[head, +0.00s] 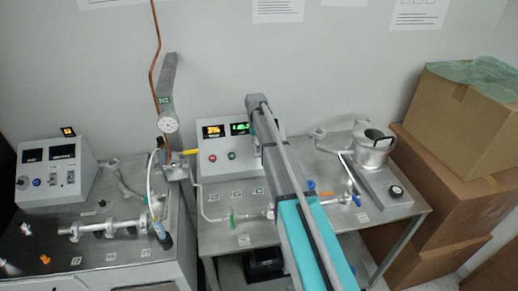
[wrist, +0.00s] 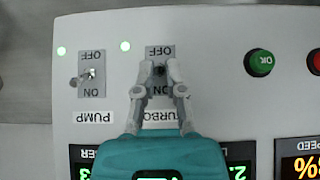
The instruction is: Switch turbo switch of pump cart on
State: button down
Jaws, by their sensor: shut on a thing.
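The pump cart's control box (head: 222,148) stands on the grey cart, its right part hidden behind my arm. In the wrist view its panel appears upside down. The turbo switch (wrist: 160,52) has a grey plate marked OFF and ON above the TURBO label, with a lit green lamp beside it. My gripper (wrist: 162,70) is shut on the turbo switch's small dark lever, mostly hidden by the fingertips, so its position cannot be told. The gripper is hidden in the head view. The PUMP switch (wrist: 92,74) is beside it, also with a lit green lamp.
A green OK button (wrist: 258,63) and a red button (wrist: 314,62) sit on the same panel. The cart top (head: 225,235) holds pipes and valves, with a metal chamber (head: 371,150) at right. Another instrument box (head: 53,172) stands at left. Cardboard boxes (head: 450,180) are stacked at right.

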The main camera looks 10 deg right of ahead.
jog(key=shift+w+g, duration=0.25)
jog(key=shift+g, duration=0.45)
jog(key=c, duration=0.7)
grip_release()
jog(key=s+t, duration=0.1)
jog(key=s, duration=0.9)
jog(key=s+t, duration=0.1)
jog(key=s, duration=0.9)
jog(key=s+f+t, duration=0.1)
jog(key=s+t, duration=0.1)
jog(key=s, duration=0.8)
jog(key=shift+s+d, duration=0.2)
jog(key=shift+s, duration=0.15)
